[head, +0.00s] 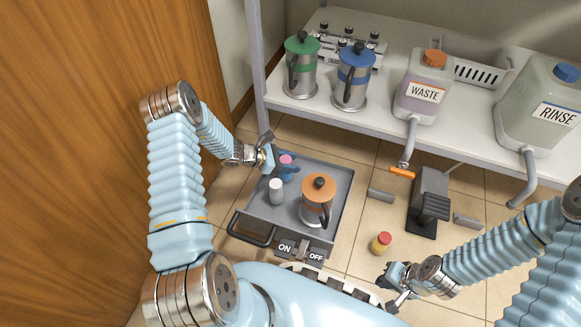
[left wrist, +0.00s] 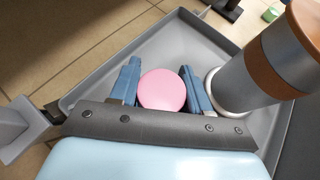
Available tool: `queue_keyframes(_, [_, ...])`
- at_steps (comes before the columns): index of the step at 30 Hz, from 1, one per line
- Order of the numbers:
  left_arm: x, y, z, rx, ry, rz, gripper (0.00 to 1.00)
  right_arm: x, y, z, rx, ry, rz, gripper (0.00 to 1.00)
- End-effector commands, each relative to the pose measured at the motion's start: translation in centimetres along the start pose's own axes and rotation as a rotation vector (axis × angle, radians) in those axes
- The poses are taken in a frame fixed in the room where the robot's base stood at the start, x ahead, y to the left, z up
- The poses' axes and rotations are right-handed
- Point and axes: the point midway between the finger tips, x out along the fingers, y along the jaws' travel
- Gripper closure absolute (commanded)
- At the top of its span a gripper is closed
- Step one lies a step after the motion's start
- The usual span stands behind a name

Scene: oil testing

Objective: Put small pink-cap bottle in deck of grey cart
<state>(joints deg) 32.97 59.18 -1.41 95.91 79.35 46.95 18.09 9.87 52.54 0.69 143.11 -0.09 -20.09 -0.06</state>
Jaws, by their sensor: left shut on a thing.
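The small pink-cap bottle shows its pink cap (head: 286,159) in the head view, over the far part of the grey cart's deck (head: 335,184). In the left wrist view the pink cap (left wrist: 162,90) sits between the two blue fingers of my left gripper (left wrist: 161,88). My left gripper (head: 281,168) is shut on this bottle. The bottle's body is mostly hidden, and I cannot tell whether its base touches the deck. My right gripper (head: 397,284) is low at the right, away from the cart, with its fingers apart and nothing visible between them.
On the deck are a white-capped bottle (head: 277,191) and an orange-lidded steel pot (head: 317,202). A red-capped yellow bottle (head: 381,243) stands on the floor. The white shelf (head: 393,117) holds green and blue pots, waste and rinse jugs. A dark grey pedal device (head: 428,200) is on the floor.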

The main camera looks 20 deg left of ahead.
Motion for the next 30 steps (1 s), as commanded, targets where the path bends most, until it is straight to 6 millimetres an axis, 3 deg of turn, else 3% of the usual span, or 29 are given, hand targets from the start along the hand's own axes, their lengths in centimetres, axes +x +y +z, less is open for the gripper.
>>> queue_keyframes(3, [0.74,-0.01,-1.27,0.0,-0.002,0.0,0.91,0.44,0.17,-0.01,0.0,0.001,0.0,1.0])
queue_keyframes(13, [0.9,0.0,-1.59,0.0,-0.001,0.0,0.91,0.78,0.3,-0.01,0.0,0.002,0.0,1.0])
queue_keyframes(14, [0.89,-0.01,-1.6,0.0,0.0,0.0,0.52,0.76,0.29,-0.02,0.0,0.002,0.0,1.0])
queue_keyframes(18, [0.83,-0.02,-1.49,0.0,0.0,0.0,0.3,0.64,0.25,-0.02,0.0,0.002,0.0,1.0])
queue_keyframes(30, [0.24,0.03,-1.05,0.0,0.0,0.002,0.28,0.13,0.05,-0.01,0.0,0.001,0.0,1.0])
